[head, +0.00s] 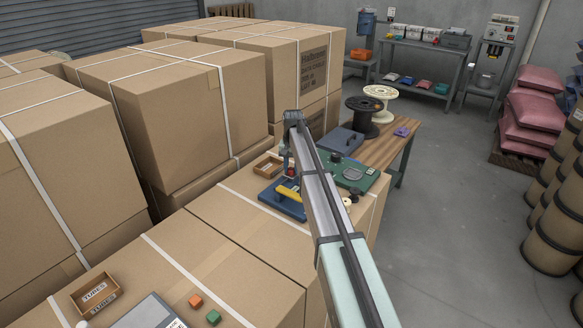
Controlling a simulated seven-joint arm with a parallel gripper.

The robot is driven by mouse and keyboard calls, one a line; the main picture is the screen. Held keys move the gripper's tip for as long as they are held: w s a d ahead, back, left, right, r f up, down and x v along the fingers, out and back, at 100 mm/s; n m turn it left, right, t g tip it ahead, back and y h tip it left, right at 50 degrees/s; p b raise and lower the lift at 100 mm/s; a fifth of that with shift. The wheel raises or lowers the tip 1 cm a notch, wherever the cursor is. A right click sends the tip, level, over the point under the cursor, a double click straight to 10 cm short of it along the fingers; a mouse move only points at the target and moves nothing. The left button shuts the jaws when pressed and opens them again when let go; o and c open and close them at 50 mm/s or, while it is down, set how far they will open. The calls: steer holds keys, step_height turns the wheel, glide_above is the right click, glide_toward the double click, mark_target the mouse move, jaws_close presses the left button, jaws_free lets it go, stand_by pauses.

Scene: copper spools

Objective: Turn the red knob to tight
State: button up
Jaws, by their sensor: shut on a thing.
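My arm reaches over the cartons, and its end points down at the back of a blue base (276,206) that lies on a carton top. My gripper (290,172) is small in view and partly hidden by my own arm. It is shut on the red knob (290,169), of which only a little red shows between and below the fingers. A yellow handle (289,194) lies across the blue base, just in front of the knob. Any marking for tight, and which way the knob points, are too small to read.
A small wooden tray (267,166) stands left of the gripper. A green case (354,176) and a grey-blue case (341,141) lie to the right. Tall cartons (155,110) rise at the left.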

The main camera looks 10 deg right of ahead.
mark_target(292, 169)
steer(key=o, duration=1.1)
steer(key=shift+c, duration=0.2)
steer(key=shift+r, duration=0.1)
step_height(292, 169, up, 14)
steer(key=shift+d+f, duration=0.15)
steer(key=shift+f, duration=0.05)
